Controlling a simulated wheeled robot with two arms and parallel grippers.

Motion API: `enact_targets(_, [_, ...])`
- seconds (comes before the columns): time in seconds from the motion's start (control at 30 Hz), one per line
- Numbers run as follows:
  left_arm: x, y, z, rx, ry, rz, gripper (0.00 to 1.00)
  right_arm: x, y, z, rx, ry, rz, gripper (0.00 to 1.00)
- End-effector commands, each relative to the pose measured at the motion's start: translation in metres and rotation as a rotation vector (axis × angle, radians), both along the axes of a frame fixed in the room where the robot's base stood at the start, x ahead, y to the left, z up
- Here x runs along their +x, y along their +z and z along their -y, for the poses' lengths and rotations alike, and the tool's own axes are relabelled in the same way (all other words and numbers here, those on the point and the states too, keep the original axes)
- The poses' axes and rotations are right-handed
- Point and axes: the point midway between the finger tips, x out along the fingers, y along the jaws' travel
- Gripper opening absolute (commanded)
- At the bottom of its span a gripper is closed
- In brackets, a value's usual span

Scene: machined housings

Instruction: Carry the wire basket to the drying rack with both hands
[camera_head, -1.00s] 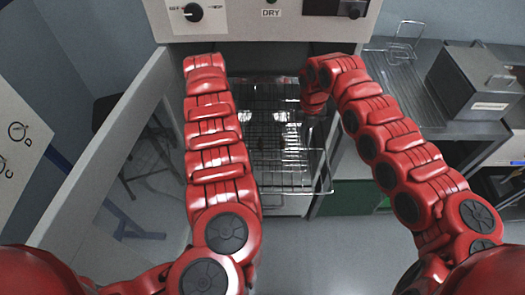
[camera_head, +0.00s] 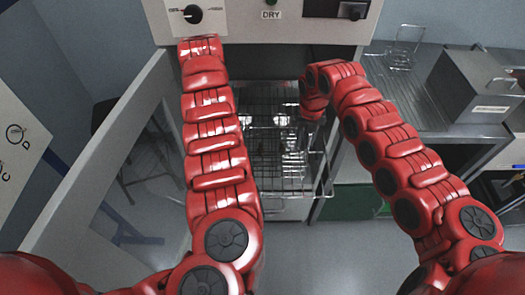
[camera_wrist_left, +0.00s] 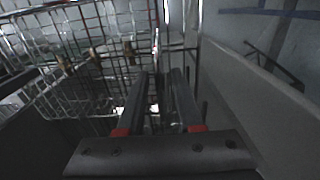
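The wire basket (camera_head: 265,135) is a shiny wire-mesh frame in the opening of the machine marked DRY, between my two arms. In the left wrist view its mesh (camera_wrist_left: 75,60) fills the upper left. My left gripper (camera_wrist_left: 159,78) shows there with a visible gap between its two fingers, close to the right end of the mesh. I cannot tell if it touches the wire. In the head view my left forearm hides that hand. My right gripper (camera_head: 313,112) is at the basket's right side; its fingers are too small and dark to read.
The machine's control panel (camera_head: 260,22) overhangs the opening. Its open door (camera_head: 105,150) stands at left. A steel counter (camera_head: 410,95) at right carries a small wire rack (camera_head: 400,50) and a grey box (camera_head: 475,85). Grey floor lies clear in front.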

Motion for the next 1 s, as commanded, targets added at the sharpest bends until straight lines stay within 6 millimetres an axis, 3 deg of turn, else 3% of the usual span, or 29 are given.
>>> enact_targets(0.2, [0.0, 0.04, -0.001, 0.0, 0.0, -0.001, 0.35, 0.0, 0.0, 0.0, 0.0, 0.0, 0.0, 0.35])
enact_targets(0.43, [-0.001, 0.055, -0.001, 0.001, 0.001, -0.003, 0.35, 0.0, 0.008, 0.0, 0.0, -0.001, 0.001, 0.35])
enact_targets(0.8, [-0.001, 0.055, 0.0, 0.0, 0.0, -0.003, 0.35, 0.002, 0.085, 0.0, 0.0, 0.0, 0.008, 0.35])
enact_targets(1.0, [-0.001, 0.055, 0.0, 0.0, 0.0, -0.003, 0.35, 0.001, 0.113, 0.0, 0.001, 0.0, 0.002, 0.35])
